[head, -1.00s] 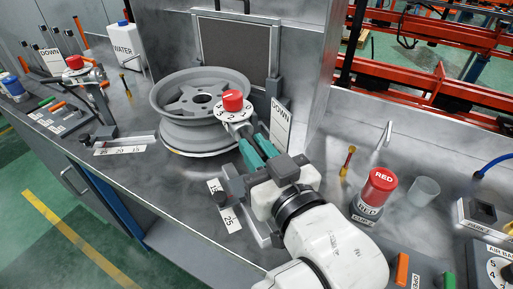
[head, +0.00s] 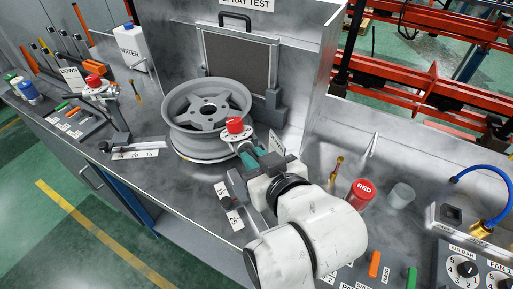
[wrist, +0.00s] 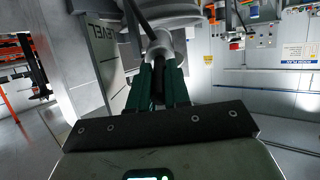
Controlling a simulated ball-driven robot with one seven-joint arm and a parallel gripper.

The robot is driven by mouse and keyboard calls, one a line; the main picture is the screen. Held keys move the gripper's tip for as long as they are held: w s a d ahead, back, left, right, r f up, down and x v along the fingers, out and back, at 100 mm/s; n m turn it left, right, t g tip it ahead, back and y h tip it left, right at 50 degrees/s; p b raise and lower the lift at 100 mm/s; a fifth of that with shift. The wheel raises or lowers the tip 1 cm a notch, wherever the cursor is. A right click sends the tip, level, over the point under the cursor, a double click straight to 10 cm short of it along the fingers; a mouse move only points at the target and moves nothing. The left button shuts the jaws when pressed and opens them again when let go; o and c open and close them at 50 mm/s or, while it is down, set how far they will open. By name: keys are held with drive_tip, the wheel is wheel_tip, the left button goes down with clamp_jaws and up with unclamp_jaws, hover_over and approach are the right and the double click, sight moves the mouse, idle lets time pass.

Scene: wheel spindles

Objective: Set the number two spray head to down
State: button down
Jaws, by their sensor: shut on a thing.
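The nearer spray head (head: 235,126) has a red cap over a pale marked disc and sits at the front right of the wheel rim. No number on it is readable. My gripper (head: 252,158) is shut on its grey neck. In the wrist view the teal fingers (wrist: 158,82) close around a dark rod below the pale neck (wrist: 163,45). A white sign (head: 277,144) stands beside it, mostly hidden by my gripper in the head view; in the wrist view the sign (wrist: 103,58) reads LEVEL. A second red-capped spray head (head: 93,82) stands at the left.
The grey wheel rim (head: 206,118) is close behind my gripper. A scale strip (head: 230,208) lies in front. A WATER jug (head: 132,47) is at the back left.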

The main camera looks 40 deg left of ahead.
drive_tip(key=shift+a+r+p, duration=0.15)
drive_tip(key=shift+r+p, duration=0.25)
drive_tip(key=shift+p, duration=0.3)
drive_tip(key=shift+g+h, duration=0.3)
drive_tip(key=shift+f, duration=0.1)
drive_tip(key=c, duration=1.1)
unclamp_jaws()
drive_tip(key=b+v, duration=0.1)
drive_tip(key=v, duration=0.9)
drive_tip(key=shift+d, duration=0.35)
drive_tip(key=shift+s, duration=0.15)
